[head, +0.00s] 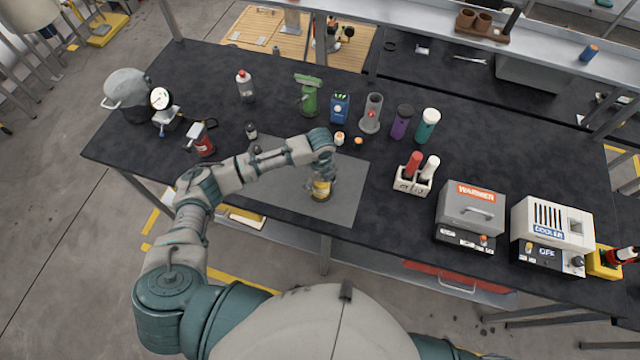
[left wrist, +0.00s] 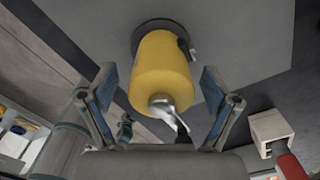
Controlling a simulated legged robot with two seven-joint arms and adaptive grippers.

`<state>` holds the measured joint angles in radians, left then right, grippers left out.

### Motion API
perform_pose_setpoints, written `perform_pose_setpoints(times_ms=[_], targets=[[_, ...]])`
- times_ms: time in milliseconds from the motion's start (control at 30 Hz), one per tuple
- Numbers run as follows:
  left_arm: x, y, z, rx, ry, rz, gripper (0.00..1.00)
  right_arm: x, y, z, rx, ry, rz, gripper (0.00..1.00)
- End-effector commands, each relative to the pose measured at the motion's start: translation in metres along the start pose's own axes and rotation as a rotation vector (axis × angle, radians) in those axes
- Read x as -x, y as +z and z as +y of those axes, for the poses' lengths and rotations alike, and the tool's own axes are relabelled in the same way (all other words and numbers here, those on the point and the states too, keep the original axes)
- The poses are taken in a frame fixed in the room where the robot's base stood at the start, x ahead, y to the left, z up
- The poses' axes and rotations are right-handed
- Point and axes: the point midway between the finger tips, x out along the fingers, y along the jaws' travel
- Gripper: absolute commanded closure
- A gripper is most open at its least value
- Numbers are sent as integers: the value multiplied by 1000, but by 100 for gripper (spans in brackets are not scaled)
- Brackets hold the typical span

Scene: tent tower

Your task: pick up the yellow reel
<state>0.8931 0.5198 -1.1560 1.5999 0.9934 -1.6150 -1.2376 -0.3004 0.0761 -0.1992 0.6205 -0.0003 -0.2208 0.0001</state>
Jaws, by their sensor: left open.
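The yellow reel (head: 321,188) stands on the grey mat (head: 345,205) near the front edge of the dark table. In the left wrist view the reel (left wrist: 162,72) is a yellow cylinder with a dark round base and a shiny metal piece at the near end. My left gripper (head: 321,172) is just above and around it, reaching down. In the left wrist view its two blue-padded fingers (left wrist: 158,92) are open, one on each side of the reel, with gaps showing on both sides. My right gripper is not in view.
A white caddy with red and white bottles (head: 412,188) stands right of the mat. The warmer (head: 470,208) and cooler (head: 550,222) are farther right. Small bottles (head: 340,138), a grey cylinder stand (head: 372,113) and a green device (head: 308,98) stand behind the gripper.

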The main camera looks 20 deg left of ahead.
Motion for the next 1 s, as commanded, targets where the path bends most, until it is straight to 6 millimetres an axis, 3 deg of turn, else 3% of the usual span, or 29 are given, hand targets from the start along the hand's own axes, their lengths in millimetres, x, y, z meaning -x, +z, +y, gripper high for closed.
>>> perform_pose_setpoints(times_ms=[167, 200, 533, 833, 1000], targets=[[0, 0, 0, 0, 0, 0, 12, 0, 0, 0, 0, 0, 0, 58], [0, 0, 0, 0, -1, 0, 17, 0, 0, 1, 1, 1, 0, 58], [-1, 1, 1, 0, 0, 1, 99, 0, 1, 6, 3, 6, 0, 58], [1, 1, 0, 1, -1, 0, 100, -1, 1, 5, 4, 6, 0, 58], [12, 2, 0, 0, -3, -1, 100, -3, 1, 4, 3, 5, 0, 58]])
